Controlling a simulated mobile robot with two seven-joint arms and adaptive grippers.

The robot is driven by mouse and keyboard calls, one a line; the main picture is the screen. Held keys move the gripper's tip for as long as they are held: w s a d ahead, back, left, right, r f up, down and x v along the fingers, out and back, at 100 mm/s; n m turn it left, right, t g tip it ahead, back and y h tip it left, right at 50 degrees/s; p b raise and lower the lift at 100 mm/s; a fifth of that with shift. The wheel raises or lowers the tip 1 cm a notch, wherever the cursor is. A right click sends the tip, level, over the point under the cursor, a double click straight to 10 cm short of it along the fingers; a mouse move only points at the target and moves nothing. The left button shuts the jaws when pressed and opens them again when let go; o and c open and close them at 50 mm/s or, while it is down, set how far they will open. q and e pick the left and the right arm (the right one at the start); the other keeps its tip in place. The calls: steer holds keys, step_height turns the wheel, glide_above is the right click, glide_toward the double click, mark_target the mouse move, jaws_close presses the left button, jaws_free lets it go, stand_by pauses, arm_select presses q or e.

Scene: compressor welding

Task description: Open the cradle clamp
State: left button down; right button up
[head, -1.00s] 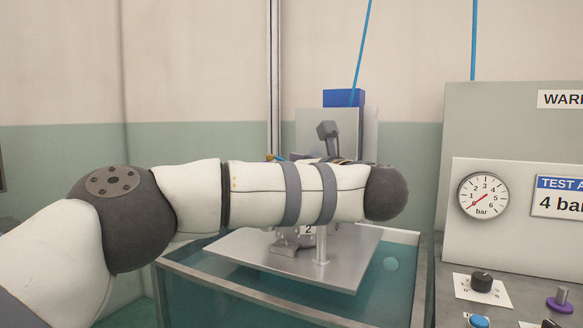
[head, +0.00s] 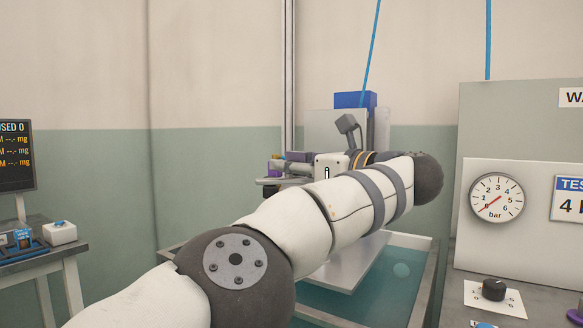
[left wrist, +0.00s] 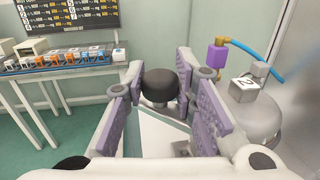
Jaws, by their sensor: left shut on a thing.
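My left gripper (head: 277,168) shows beyond my left forearm in the head view, its fingers reaching to the left above the tank. In the left wrist view its purple-padded fingers (left wrist: 162,84) are shut on a black round knob (left wrist: 158,88), which I take for the clamp's handle. The rest of the clamp is mostly hidden. The pale cradle plate (head: 345,268) is partly covered by my forearm in the head view. A grey compressor (left wrist: 262,118) with a tag marked 2 sits to the right of the fingers in the left wrist view. My right gripper is out of view.
A tank (head: 429,270) of teal water is below the plate. A grey bracket (head: 347,124) and blue block stand behind my arm. A panel with a gauge (head: 497,198) is at right, a bench (head: 55,258) with a screen at left. A blue hose (left wrist: 262,62) runs near the compressor.

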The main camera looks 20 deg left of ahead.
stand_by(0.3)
arm_select(q)
steer(key=c, duration=1.3)
jaws_free()
